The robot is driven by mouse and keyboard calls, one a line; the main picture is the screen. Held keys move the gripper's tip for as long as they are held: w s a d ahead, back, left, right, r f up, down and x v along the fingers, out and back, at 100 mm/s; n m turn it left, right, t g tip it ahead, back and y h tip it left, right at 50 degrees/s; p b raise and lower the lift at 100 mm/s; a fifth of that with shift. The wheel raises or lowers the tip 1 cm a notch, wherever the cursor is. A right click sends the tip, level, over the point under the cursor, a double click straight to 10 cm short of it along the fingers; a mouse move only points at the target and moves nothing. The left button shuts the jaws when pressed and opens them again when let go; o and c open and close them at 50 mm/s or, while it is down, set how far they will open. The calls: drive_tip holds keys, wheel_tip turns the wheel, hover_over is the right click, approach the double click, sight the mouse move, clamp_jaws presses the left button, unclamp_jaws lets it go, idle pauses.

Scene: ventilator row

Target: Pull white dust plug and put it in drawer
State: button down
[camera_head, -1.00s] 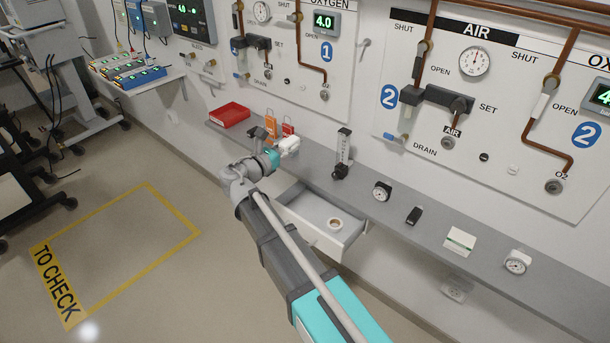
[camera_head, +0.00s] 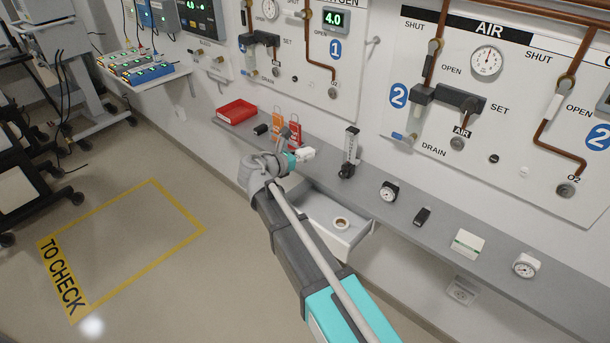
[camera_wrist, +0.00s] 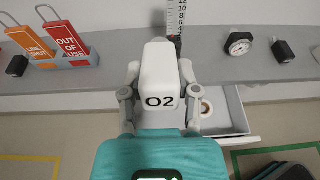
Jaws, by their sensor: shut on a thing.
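My gripper (camera_wrist: 158,100) is shut on the white dust plug (camera_wrist: 160,68), a white block marked "O2" held between its two grey fingers in the wrist view. In the head view the plug (camera_head: 306,153) shows as a small white piece at the end of my arm, in front of the shelf edge. The drawer (camera_head: 360,236) under the shelf is pulled open, to the right of and below my gripper. A small ring-shaped roll (camera_head: 341,223) lies in it. In the wrist view the drawer (camera_wrist: 238,112) is behind and right of the gripper, partly hidden by it.
The floor within the yellow outline is clear.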

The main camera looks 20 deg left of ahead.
wheel_tip(320, 180, down, 9)
drive_tip(key=w+g+y+b, duration=0.1)
drive_tip(key=w+g+y, duration=0.1)
drive_tip(key=g, duration=0.3)
drive_tip(key=shift+w+d+y, duration=0.3)
drive_tip(key=shift+d+y, duration=0.05)
drive_tip(key=shift+y, duration=0.05)
drive_tip(key=shift+f, duration=0.2)
wheel_tip(320, 180, down, 13)
drive_tip(key=b, duration=1.3)
drive_tip(key=shift+f+b, duration=0.15)
drive_tip(key=shift+b, duration=0.15)
drive_tip(key=shift+c, duration=1.3)
unclamp_jaws()
drive_tip(key=shift+s, duration=0.1)
